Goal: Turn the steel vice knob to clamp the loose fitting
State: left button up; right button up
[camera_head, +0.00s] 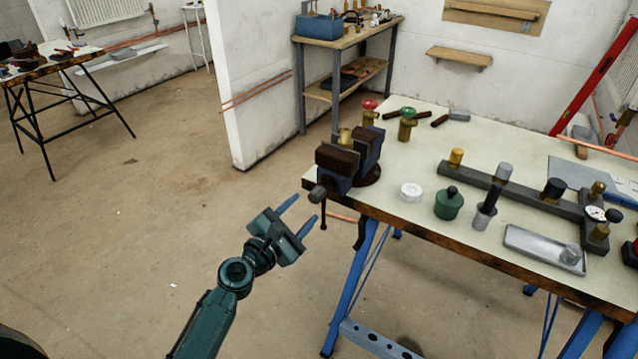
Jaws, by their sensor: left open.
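A dark vice (338,160) with rusty brown jaw blocks and blue-grey body parts stands at the left corner of the workbench. Its grey steel knob (317,194) sticks out at the front, with a thin handle bar hanging below it. A small brass fitting (345,137) shows at the top of the vice, behind the front jaw; I cannot tell whether it is gripped. My left gripper (307,208) is open and empty, its two blue fingers pointing toward the knob. The fingertips appear just left of and below the knob, seemingly apart from it. My right gripper is out of view.
The workbench (409,222) holds red and green valves, a white tape roll (411,191), a green canister (449,203), a dark manifold bar with fittings and a grey tray (535,247). Blue trestle legs stand below. The floor left of the bench is clear.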

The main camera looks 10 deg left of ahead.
aim_at(313, 199)
pick_arm(q)
jog(key=n, duration=0.2)
jog(key=n+p, duration=0.1)
jog(key=n, duration=0.1)
jog(key=shift+r, duration=0.4)
jog(key=shift+n+p, duration=0.65)
jog(key=shift+n, duration=0.45)
jog(key=shift+f+n, duration=0.25)
jog(key=shift+n, duration=0.45)
jog(key=shift+f, duration=0.1)
jog(key=shift+w+d+f, duration=0.1)
jog(key=shift+w, duration=0.15)
jog(key=shift+b+x, duration=0.55)
jog(key=shift+x, duration=1.75)
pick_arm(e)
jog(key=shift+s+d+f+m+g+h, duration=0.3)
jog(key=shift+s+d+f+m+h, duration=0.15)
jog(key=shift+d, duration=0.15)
pick_arm(q)
jog(key=shift+c, duration=0.5)
